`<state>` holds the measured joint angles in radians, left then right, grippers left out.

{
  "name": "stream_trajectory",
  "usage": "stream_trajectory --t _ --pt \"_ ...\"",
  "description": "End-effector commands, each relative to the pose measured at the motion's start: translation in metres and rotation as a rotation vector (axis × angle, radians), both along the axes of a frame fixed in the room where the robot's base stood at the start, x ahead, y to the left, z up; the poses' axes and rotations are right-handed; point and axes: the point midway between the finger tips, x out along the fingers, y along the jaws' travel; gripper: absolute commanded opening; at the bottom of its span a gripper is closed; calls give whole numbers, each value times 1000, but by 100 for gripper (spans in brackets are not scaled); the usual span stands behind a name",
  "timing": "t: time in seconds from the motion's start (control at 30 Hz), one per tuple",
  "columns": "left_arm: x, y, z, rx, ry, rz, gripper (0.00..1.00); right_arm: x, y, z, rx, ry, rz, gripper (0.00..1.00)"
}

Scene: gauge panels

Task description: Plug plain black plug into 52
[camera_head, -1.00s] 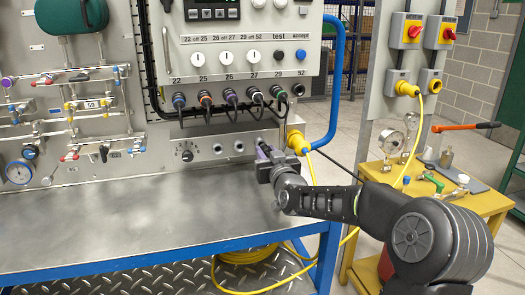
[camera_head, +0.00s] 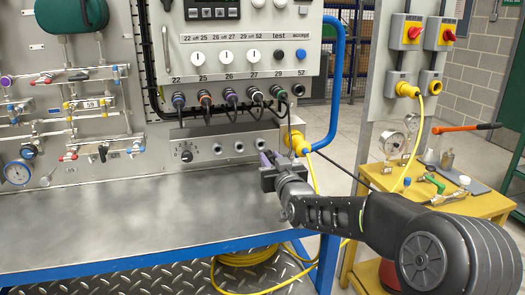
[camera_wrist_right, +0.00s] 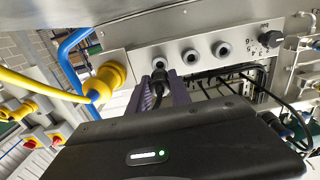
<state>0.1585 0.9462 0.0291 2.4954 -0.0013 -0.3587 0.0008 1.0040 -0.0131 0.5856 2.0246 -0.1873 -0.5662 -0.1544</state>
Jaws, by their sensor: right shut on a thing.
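My right gripper (camera_head: 268,160) is at the right end of the lower strip of the panel. In the right wrist view its two purple fingers (camera_wrist_right: 162,95) are shut on a black plug (camera_wrist_right: 159,78). The plug is right at the rightmost lower socket (camera_wrist_right: 158,62); I cannot tell whether it is still seated or just clear. In the head view the fingers mostly hide the plug. Socket 52 (camera_head: 298,90) is at the right end of the upper row, above the gripper, and looks empty. My left gripper is not in view.
Plugs with coloured rings and black cables fill the upper row from 22 (camera_head: 178,100) to 29 (camera_head: 278,92). A yellow connector (camera_head: 297,143) and a blue rail (camera_head: 335,90) are close on the right. The steel worktop (camera_head: 130,220) is clear.

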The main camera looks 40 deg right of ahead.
Motion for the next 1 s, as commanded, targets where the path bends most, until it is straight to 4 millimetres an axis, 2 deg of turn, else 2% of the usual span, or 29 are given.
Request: stream_trajectory --t 0.57,1.0 --pt "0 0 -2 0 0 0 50 -7 2 0 -1 -1 -1 0" --pt "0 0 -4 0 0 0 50 -49 18 0 -2 0 0 0"
